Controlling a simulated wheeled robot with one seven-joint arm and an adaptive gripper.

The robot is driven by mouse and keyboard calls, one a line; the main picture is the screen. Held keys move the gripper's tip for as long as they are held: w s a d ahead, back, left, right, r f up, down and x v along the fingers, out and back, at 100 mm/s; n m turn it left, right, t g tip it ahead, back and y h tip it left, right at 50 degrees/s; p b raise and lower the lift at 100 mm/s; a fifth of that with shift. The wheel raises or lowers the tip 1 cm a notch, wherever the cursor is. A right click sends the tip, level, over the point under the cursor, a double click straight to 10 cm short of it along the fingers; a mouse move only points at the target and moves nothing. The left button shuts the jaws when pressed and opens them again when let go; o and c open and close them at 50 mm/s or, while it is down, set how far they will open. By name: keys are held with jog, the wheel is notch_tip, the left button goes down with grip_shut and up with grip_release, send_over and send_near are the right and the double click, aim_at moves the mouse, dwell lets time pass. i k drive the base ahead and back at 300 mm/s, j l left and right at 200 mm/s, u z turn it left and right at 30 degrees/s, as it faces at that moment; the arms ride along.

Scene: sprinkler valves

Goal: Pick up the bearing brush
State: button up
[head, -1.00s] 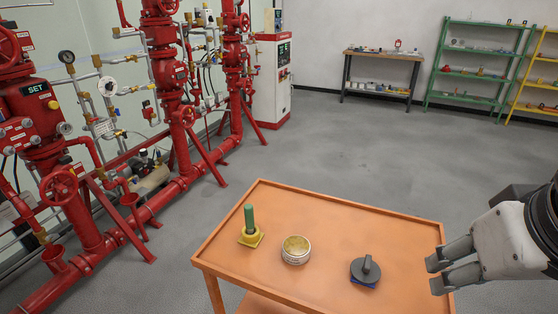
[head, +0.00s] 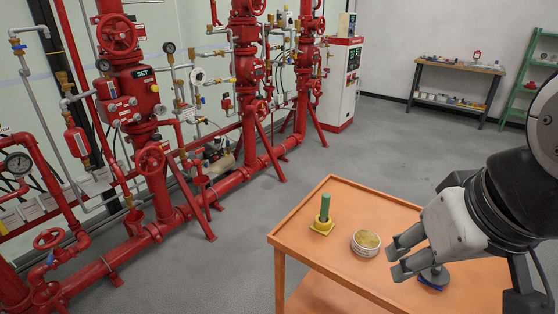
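On the orange cart (head: 300,238) stand three small items. One is an upright green handle (head: 325,207) in a square yellow base (head: 322,225), which may be the bearing brush; its bristles do not show. To its right is a round tin (head: 366,243) with a yellowish top. Further right is a dark round piece with a blue base (head: 433,279), partly hidden by my gripper. My gripper (head: 393,259) is empty, with its two fingers apart and pointing left. In the picture it lies right of the tin, and it appears to be above the cart top.
Red sprinkler pipes and valves (head: 140,100) fill the left wall. A white and red cabinet (head: 342,85) stands behind them. A workbench (head: 455,75) and a green shelf (head: 540,75) are at the back. The grey floor between is clear.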

aim_at(326, 203)
jog(key=u, duration=3.3)
jog(key=z, duration=3)
jog(key=i+j+z, duration=0.15)
jog(key=z, duration=0.2)
jog(key=i+j+z, duration=0.1)
jog(key=j, duration=0.25)
jog(key=i+j+z, duration=0.1)
jog(key=j, duration=0.25)
jog(key=i+j+z, duration=0.1)
jog(key=i+j, duration=0.15)
jog(key=j, duration=0.15)
jog(key=i+j+z, duration=0.1)
jog(key=j, duration=0.25)
jog(key=i+j+z, duration=0.1)
jog(key=j, duration=0.3)
jog(key=i+j, duration=0.15)
jog(key=j, duration=0.25)
jog(key=z, duration=0.05)
